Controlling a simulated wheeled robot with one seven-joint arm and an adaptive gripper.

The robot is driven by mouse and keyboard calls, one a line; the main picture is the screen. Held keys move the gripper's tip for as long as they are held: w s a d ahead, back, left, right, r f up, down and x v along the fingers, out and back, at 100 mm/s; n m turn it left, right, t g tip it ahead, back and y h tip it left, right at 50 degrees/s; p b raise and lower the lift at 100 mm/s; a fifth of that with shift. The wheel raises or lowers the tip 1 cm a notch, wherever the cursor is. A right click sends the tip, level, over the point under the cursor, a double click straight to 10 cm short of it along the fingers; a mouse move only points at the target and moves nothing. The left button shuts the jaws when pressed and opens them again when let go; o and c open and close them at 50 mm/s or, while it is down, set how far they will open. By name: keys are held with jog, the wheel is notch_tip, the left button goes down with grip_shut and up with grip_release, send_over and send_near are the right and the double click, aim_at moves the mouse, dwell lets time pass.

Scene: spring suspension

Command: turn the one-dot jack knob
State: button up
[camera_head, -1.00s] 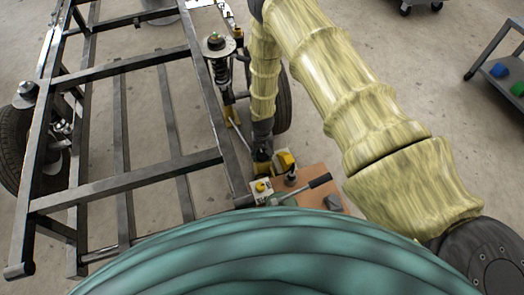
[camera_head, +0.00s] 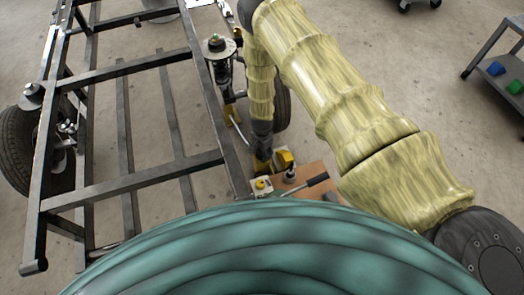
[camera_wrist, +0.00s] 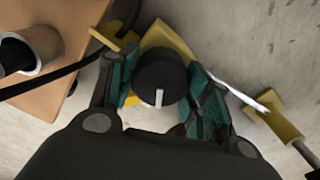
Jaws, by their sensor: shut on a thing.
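In the wrist view, a round black knob (camera_wrist: 160,76) with a white pointer line sits on a yellow part (camera_wrist: 165,38). The line points toward the bottom of the picture. My gripper (camera_wrist: 163,88) has its teal fingers on both sides of the knob, shut on it. I cannot make out any dot mark on the knob or the yellow part. In the head view, my gripper (camera_head: 262,158) is low beside the frame rail, and the knob is hidden there.
The dark metal chassis frame (camera_head: 130,185) fills the left. A wooden board (camera_head: 312,175) with a black-handled lever (camera_head: 305,186) and a yellow-buttoned box (camera_head: 262,186) lies close by my gripper. A spring strut (camera_head: 220,65) stands behind. A cart (camera_head: 500,75) is at the right.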

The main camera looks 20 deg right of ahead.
jog(key=m, duration=0.4)
jog(key=shift+m+p, duration=0.3)
jog(key=shift+d+m, duration=0.1)
jog(key=shift+m, duration=1.4)
jog(key=o, duration=1)
jog(key=shift+o, duration=0.2)
jog(key=shift+r, duration=0.1)
notch_tip(320, 180, up, 12)
